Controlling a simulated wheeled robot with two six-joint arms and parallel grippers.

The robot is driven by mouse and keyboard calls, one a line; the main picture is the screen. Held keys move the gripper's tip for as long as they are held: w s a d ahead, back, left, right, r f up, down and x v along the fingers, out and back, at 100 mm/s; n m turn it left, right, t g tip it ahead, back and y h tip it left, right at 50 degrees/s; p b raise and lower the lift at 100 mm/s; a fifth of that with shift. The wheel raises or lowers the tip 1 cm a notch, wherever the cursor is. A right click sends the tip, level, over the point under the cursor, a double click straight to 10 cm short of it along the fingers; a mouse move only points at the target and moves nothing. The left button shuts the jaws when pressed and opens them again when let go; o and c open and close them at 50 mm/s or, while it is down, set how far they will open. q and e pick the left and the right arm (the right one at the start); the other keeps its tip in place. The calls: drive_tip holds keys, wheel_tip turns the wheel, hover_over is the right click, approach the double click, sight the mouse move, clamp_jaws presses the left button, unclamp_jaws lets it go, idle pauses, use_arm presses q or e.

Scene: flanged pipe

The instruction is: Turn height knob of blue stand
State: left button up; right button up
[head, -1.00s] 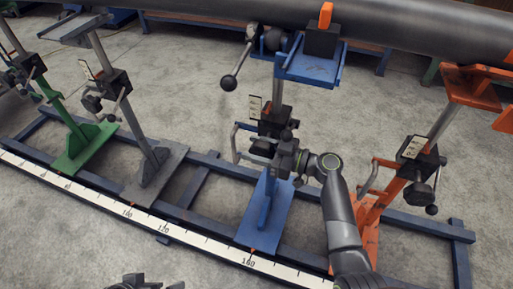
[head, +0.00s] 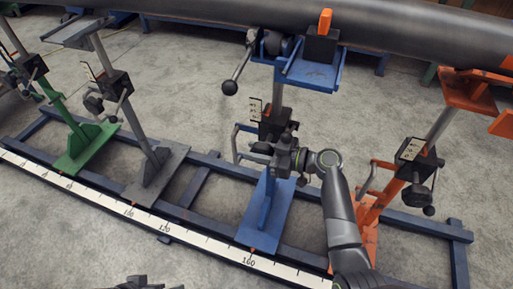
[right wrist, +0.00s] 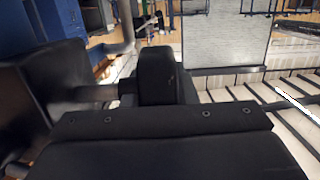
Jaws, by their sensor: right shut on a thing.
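The blue stand (head: 265,212) stands upright on the rail frame, with a blue top plate (head: 312,73) under the pipe. Its dark clamp block (head: 277,122) sits midway up the post, with a small scale plate beside it. My right gripper (head: 270,153) reaches in from the right, just below this block, and is shut on the height knob. The knob itself is mostly hidden by the gripper. In the right wrist view, dark gripper parts (right wrist: 157,75) fill the middle and the knob cannot be made out clearly. My left gripper (head: 146,282) shows only partly at the bottom edge.
An orange stand (head: 400,178) is close on the right of my right arm. Grey (head: 150,165) and green (head: 82,148) stands are on the left. A large dark pipe (head: 220,10) runs across the top. A white ruler (head: 190,236) lies along the front rail.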

drive_tip(key=o, duration=1)
drive_tip(key=v, duration=1.2)
